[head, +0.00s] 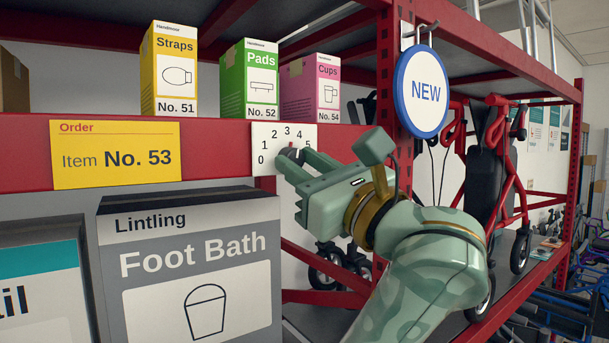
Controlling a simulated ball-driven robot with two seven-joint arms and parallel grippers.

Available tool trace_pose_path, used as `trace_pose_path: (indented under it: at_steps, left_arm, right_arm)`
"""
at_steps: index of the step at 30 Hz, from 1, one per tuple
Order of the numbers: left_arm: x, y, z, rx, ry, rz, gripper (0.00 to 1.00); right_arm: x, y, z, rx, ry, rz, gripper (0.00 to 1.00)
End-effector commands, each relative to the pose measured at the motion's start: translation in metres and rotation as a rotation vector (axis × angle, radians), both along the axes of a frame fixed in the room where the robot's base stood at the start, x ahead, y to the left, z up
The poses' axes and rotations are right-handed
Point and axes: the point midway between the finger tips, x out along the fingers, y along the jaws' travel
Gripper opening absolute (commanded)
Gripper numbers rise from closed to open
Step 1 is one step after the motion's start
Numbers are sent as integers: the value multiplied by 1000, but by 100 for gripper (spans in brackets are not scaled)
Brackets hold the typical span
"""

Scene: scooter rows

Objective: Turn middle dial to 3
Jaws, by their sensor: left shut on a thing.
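One dial shows, a white plate (267,137) numbered 0 to 5 on the red shelf beam. Its dark knob (290,152) with a bit of red sits below the 3 and is mostly hidden by my gripper. My left gripper (288,161) is shut on the knob, its fingers reaching in from the right. I cannot tell which number the knob points to. My right gripper is not in view.
Left of the dial is a yellow order card (115,155) reading Item No. 53. Straps (170,70), Pads (249,80) and Cups (311,88) boxes stand above. A Foot Bath box (190,265) stands below. A round NEW sign (424,92) hangs right, near my arm.

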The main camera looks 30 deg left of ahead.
Motion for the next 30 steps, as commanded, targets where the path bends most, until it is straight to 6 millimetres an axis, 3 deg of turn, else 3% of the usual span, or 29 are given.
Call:
trace_pose_path:
  at_steps: [12,27,28,30]
  left_arm:
    - [2,0,-1,-72,-168,-2,6]
    - [2,0,0,-81,-187,-2,6]
    - [2,0,0,-81,-187,-2,37]
    - [2,0,0,-80,-187,-2,50]
  right_arm:
    - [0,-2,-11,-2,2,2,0]
    - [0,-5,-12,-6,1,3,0]
    - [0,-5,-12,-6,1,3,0]
    - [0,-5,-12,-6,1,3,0]
